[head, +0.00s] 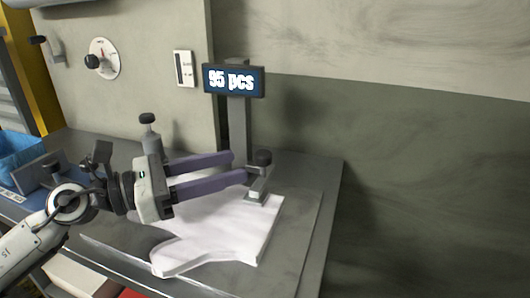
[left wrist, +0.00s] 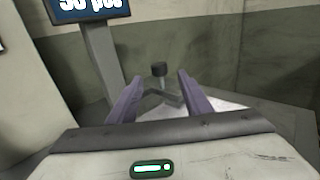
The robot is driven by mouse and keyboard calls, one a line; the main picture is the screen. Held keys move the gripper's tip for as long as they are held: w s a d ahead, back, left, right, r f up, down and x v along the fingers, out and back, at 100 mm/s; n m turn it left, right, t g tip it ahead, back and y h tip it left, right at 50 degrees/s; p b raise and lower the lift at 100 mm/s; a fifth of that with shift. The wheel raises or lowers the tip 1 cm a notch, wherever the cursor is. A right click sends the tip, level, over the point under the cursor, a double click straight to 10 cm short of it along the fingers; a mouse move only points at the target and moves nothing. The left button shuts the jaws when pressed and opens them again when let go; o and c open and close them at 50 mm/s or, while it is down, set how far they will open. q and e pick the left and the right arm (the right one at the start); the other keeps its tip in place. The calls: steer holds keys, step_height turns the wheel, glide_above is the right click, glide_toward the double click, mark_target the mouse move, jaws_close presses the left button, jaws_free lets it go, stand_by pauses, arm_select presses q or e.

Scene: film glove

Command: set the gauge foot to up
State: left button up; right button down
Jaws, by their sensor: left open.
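The gauge foot (head: 258,194) is a small grey piece with a dark round knob on top, beside the post under the display. It appears to rest on the cuff end of the white glove stack (head: 215,228). My left gripper (head: 240,168) reaches in from the left with its two purple fingers apart, tips just left of the knob. In the left wrist view the knob (left wrist: 158,69) stands beyond and between the open fingertips (left wrist: 160,80), with nothing held. Contact between fingers and gauge cannot be told. My right gripper is out of view.
A display (head: 234,80) reading "95 pcs" sits on a grey post (head: 237,125) behind the fingers. A second black knob (head: 148,118) stands behind my gripper. A dial (head: 104,59) and a switch plate (head: 184,69) are on the wall. A blue bin (head: 18,150) is at left.

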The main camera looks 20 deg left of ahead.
mark_target(257, 154)
arm_select(q)
steer(key=p+x, duration=0.2)
steer(key=x, duration=0.4)
steer(key=shift+w+d+r, duration=0.15)
steer(key=shift+w+d, duration=0.1)
steer(key=shift+w+d+p, duration=0.3)
steer(key=shift+w+d, duration=0.15)
jaws_close()
